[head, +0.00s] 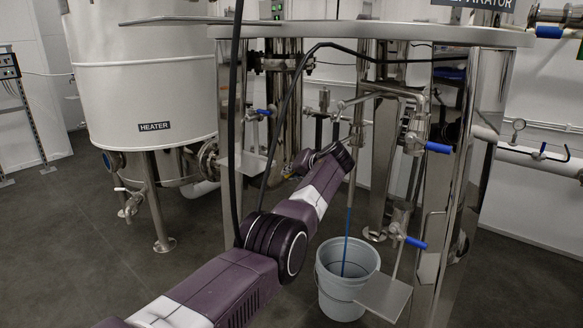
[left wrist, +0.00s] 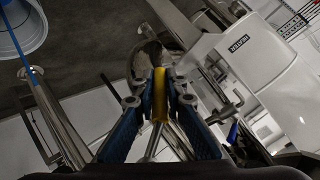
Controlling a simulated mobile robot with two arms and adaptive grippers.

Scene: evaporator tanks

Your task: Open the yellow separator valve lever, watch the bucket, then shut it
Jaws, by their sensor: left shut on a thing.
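The yellow lever (left wrist: 160,95) stands between the fingers of my left gripper (left wrist: 160,100) in the left wrist view, and the gripper is shut on it. In the head view my left arm reaches in from the bottom left, and its wrist hides most of the gripper and the lever. The light grey-blue bucket (head: 329,291) stands on the floor under the separator. A thin blue stream (head: 346,240) runs down from a pipe into the bucket. The bucket also shows in the left wrist view (left wrist: 28,32), at the top left. My right gripper is not in view.
The separator's round steel top (head: 400,33) and its legs stand around the pipework. Blue-handled valves (head: 438,148) stick out at the right. A white heater tank (head: 140,95) stands at the left. A small steel plate (head: 384,297) is beside the bucket. Dark floor is open at the left.

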